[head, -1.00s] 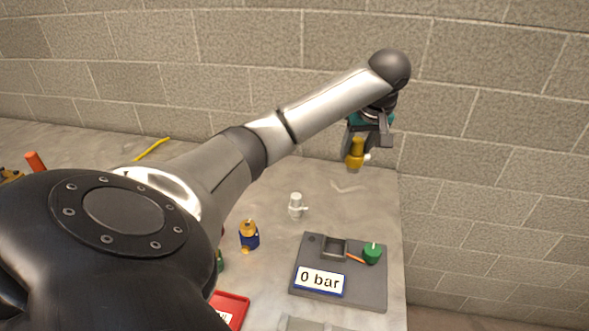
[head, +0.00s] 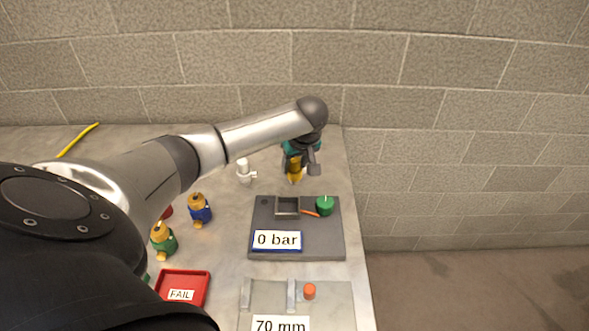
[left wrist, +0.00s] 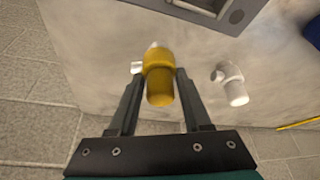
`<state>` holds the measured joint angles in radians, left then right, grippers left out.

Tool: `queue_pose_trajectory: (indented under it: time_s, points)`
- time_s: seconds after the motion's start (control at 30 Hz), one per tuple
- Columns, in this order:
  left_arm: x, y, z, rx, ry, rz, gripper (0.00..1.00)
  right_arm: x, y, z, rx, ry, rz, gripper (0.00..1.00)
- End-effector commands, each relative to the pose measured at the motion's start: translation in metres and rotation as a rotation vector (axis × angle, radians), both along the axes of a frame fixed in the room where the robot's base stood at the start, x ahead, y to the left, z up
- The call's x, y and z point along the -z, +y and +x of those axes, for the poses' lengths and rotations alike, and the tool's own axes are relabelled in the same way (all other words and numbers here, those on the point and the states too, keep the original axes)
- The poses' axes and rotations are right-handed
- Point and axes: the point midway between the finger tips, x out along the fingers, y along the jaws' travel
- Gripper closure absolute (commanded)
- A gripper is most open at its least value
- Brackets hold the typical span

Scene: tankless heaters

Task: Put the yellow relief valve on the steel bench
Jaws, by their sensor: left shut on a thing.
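The yellow relief valve (head: 294,169) is between the fingers of my left gripper (head: 301,166), over the far right part of the steel bench (head: 225,232). In the left wrist view the yellow valve (left wrist: 159,78) sits between the two fingers of the left gripper (left wrist: 158,88), with a small white part at its side. The gripper is shut on it. I cannot tell for sure whether the valve touches the bench. My right gripper is not in view.
A white valve (head: 243,171) stands left of the gripper. A grey test block (head: 325,240) with a "0 bar" sign and green knob lies in front. Blue (head: 200,211) and green (head: 163,241) valves, a red FAIL tray (head: 205,277) and a 70 mm fixture (head: 335,305) are nearer.

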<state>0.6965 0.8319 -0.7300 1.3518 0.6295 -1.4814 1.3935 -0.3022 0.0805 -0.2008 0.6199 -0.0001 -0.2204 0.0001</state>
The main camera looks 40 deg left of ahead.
Motion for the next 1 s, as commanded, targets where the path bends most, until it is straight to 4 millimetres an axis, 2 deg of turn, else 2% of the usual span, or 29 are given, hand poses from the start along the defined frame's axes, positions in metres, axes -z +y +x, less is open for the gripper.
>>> queue_pose_trajectory:
  time_s: [0.03, 0.13, 0.53, 0.57, 0.8, 1.0]
  points:
    - [0.01, 0.0, 0.0, -0.001, 0.002, 0.001, 1.0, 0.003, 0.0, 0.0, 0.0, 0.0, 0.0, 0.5]
    - [0.02, 0.0, 0.0, 0.0, 0.001, 0.0, 1.0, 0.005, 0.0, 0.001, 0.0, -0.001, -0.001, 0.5]
    - [0.024, 0.0, 0.0, 0.0, 0.0, 0.0, 1.0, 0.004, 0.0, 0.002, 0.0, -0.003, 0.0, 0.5]
    - [0.025, 0.0, 0.0, 0.0, 0.001, 0.0, 0.5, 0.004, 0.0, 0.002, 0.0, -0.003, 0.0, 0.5]
    - [0.024, 0.0, 0.0, 0.001, 0.0, 0.0, 0.23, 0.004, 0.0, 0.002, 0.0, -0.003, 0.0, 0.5]
    - [0.024, 0.0, 0.0, 0.001, 0.0, 0.0, 0.21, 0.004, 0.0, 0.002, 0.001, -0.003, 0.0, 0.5]
